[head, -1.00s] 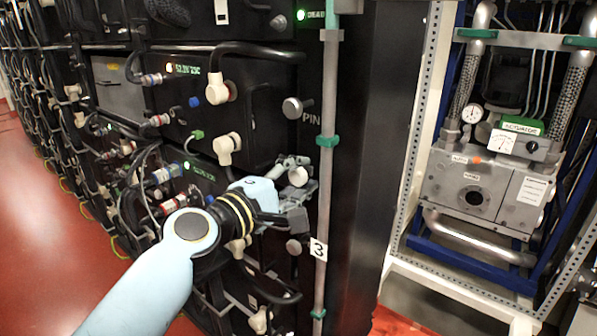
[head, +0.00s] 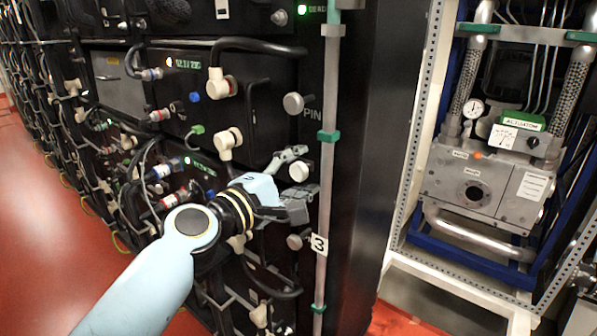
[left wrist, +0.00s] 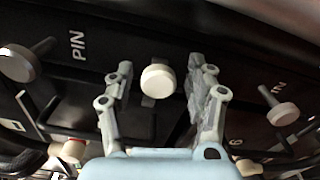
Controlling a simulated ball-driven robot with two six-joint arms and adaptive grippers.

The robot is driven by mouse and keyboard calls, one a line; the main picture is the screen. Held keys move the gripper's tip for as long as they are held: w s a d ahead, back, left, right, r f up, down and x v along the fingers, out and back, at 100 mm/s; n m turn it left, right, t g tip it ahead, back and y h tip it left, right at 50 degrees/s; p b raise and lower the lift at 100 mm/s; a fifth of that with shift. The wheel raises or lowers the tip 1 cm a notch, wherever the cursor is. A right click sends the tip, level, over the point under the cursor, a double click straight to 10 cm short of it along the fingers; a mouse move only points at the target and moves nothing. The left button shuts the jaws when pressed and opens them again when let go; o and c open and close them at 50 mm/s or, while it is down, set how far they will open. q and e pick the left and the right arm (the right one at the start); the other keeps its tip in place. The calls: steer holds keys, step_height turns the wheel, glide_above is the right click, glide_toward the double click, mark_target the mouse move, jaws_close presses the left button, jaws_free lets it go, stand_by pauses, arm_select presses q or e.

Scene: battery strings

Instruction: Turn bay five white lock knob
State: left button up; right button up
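The white lock knob (head: 299,171) is a short round knob on the black battery front, between two greyer knobs. My left gripper (head: 294,177) is in front of it, one finger above the knob and one below in the head view. In the left wrist view the knob (left wrist: 158,80) shows between the two spread fingers of my left gripper (left wrist: 160,76). Gaps are visible on both sides, so the fingers do not touch it. My right gripper is in neither view.
A grey knob (head: 293,103) beside the PIN label is above, and another grey knob (head: 295,242) is below. A vertical metal rail (head: 328,110) with green clips stands just right. Black cables and white connectors (head: 221,84) crowd the left.

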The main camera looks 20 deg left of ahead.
arm_select(q)
steer(key=v, duration=1.2)
steer(key=shift+r, duration=0.1)
